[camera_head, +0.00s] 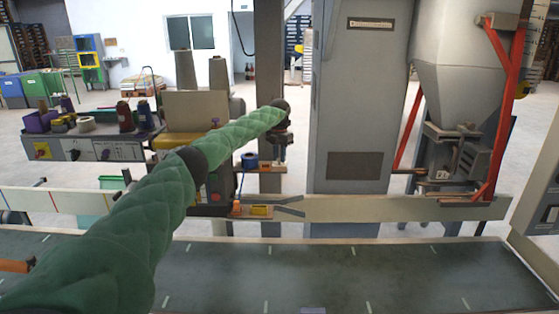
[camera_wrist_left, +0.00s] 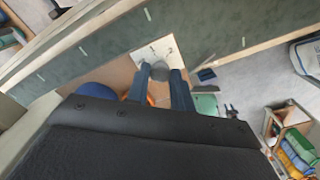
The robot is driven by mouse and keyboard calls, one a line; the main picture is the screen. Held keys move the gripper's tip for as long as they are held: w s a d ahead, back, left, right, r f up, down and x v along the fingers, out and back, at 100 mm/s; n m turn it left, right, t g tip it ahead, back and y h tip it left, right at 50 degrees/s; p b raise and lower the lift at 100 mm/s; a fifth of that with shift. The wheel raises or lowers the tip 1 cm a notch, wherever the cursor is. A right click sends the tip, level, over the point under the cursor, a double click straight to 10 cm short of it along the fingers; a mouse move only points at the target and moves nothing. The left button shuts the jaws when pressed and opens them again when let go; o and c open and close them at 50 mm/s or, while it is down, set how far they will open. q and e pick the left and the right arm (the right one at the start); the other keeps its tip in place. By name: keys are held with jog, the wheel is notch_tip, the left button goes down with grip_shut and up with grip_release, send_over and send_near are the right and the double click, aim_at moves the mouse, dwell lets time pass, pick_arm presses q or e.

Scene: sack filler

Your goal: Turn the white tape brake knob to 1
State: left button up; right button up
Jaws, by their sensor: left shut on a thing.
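In the left wrist view, a grey round knob (camera_wrist_left: 158,72) sits in front of a small white plate (camera_wrist_left: 165,48) with dark marks. My left gripper (camera_wrist_left: 159,84) has its two dark blue fingers on either side of this knob and is shut on it. The marks are too small to read, and the fingers and knob cover part of the plate. In the head view, my left gripper (camera_head: 279,152) points down at a small wooden shelf (camera_head: 268,169); the knob is hidden there. My right gripper is in neither view.
A blue roll (camera_head: 250,160) sits beside the gripper; blue also shows in the wrist view (camera_wrist_left: 96,91). A second dark knob (camera_wrist_left: 207,74) is just right of the fingers. A dark conveyor belt (camera_head: 330,275) runs in front. A grey cabinet (camera_head: 358,90) stands behind.

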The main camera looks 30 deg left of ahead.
pick_arm(q)
jog(key=m+b, duration=0.1)
jog(key=m, duration=0.3)
grip_shut()
jog(key=shift+r+m+b, duration=0.1)
jog(key=shift+m+b, duration=0.4)
jog(key=shift+m, duration=0.7)
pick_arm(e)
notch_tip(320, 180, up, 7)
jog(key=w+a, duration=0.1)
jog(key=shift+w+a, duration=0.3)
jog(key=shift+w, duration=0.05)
pick_arm(q)
jog(key=o, duration=1)
grip_release()
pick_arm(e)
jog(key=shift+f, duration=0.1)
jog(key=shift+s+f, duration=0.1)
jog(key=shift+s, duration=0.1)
